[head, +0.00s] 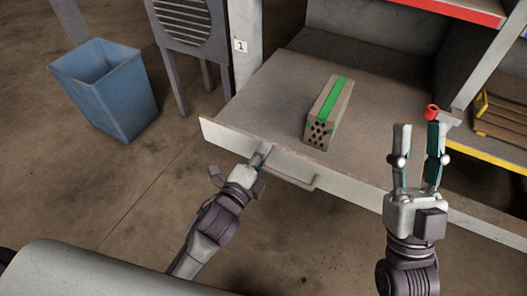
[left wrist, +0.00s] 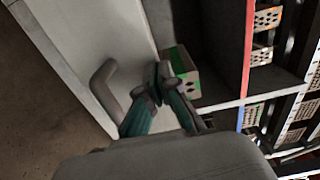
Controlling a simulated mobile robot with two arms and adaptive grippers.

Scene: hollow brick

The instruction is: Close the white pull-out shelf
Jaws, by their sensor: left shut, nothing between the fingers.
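The white pull-out shelf (head: 255,95) is pulled out from the rack, with a pale front edge and a bar handle (head: 285,177). The handle also shows in the left wrist view (left wrist: 103,80). A hollow brick (head: 327,120) with a green stripe lies on the shelf; it shows in the left wrist view too (left wrist: 183,80). My left gripper (head: 264,150) is shut and empty at the shelf's front, near the left end of the handle; whether it touches is unclear. My right gripper (head: 418,130) is open and empty, held up at the right, in front of the shelf in the picture.
A blue bin (head: 106,88) stands on the floor at the left, beside a grey unit with a round grille (head: 183,18). A red cylindrical thing (head: 432,112) shows near the right gripper. A yellow-edged lower shelf (head: 487,160) is at the right. The floor in front is clear.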

